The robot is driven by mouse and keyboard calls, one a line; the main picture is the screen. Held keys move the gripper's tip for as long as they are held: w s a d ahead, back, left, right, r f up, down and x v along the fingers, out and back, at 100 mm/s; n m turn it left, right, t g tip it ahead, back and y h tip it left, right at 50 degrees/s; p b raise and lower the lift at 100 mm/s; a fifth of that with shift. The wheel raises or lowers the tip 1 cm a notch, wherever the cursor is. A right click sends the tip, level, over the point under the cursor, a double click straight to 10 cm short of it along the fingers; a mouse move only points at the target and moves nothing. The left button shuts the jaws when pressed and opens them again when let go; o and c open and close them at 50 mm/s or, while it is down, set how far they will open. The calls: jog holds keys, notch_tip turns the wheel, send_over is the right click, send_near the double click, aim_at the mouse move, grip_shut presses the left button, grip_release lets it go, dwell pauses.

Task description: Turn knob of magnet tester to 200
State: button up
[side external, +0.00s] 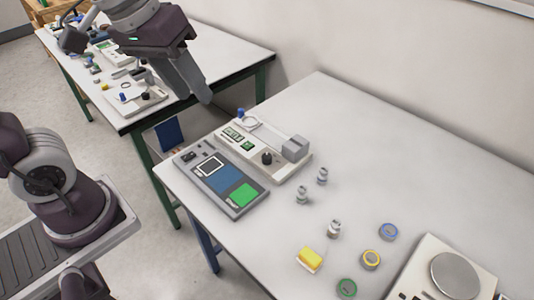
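A white device (258,165), which looks like the magnet tester, lies on the near table by its far left corner. It has a black knob (267,157) on its top, a grey block (294,148) at its right end, a white ring and a blue part at its left end, and small green displays. The knob's pointer and any number at it are too small to read. My gripper (205,98) points down above and behind the device's left end, apart from the knob. Its fingers overlap in this view, so whether they are open is unclear.
A grey panel (212,197) with blue and green areas lies in front of the device. Several metal weights (333,229), coloured rings (371,259), a yellow block (311,257) and a scale (431,279) stand to the right. Another table (205,55) with similar devices is behind left.

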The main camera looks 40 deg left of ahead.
jog(key=w+f+n+g, duration=0.2)
jog(key=w+f+n, duration=0.2)
jog(key=w+f, duration=0.5)
jog(key=n+g, duration=0.2)
jog(key=n, duration=0.2)
send_over(267, 157)
jog(key=shift+y, duration=0.4)
notch_tip(267, 157, down, 13)
jog(key=shift+f, duration=0.1)
notch_tip(267, 157, down, 7)
jog(key=shift+a, duration=0.1)
jog(key=shift+f, duration=0.4)
grip_shut()
